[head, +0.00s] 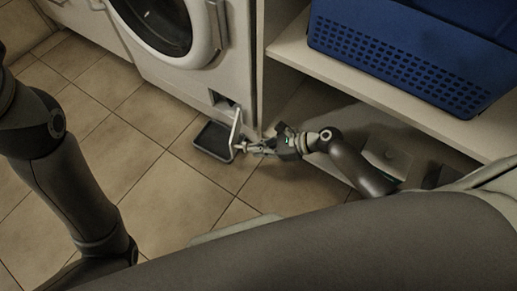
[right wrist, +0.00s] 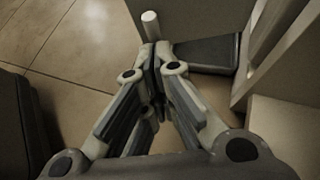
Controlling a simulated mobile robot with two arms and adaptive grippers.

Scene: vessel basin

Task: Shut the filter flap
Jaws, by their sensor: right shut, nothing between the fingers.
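The filter flap (head: 236,128) is a narrow pale panel at the lower right of the white washing machine (head: 185,75). It stands open, swung out from the dark filter opening (head: 222,101). My right gripper (head: 243,147) is low by the flap's outer end, close to it; whether they touch I cannot tell. In the right wrist view its fingers (right wrist: 153,52) are shut with nothing between them. A pale rounded piece (right wrist: 150,25) shows just beyond the fingertips; I cannot tell whether it is the flap. My left arm shows at the left, but its gripper is out of view.
A dark shallow tray (head: 212,140) lies on the tiled floor below the opening. It also shows beyond my fingers in the right wrist view (right wrist: 205,53). A shelf (head: 325,62) with a blue basket (head: 400,65) is at the right. The floor tiles left of the tray are clear.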

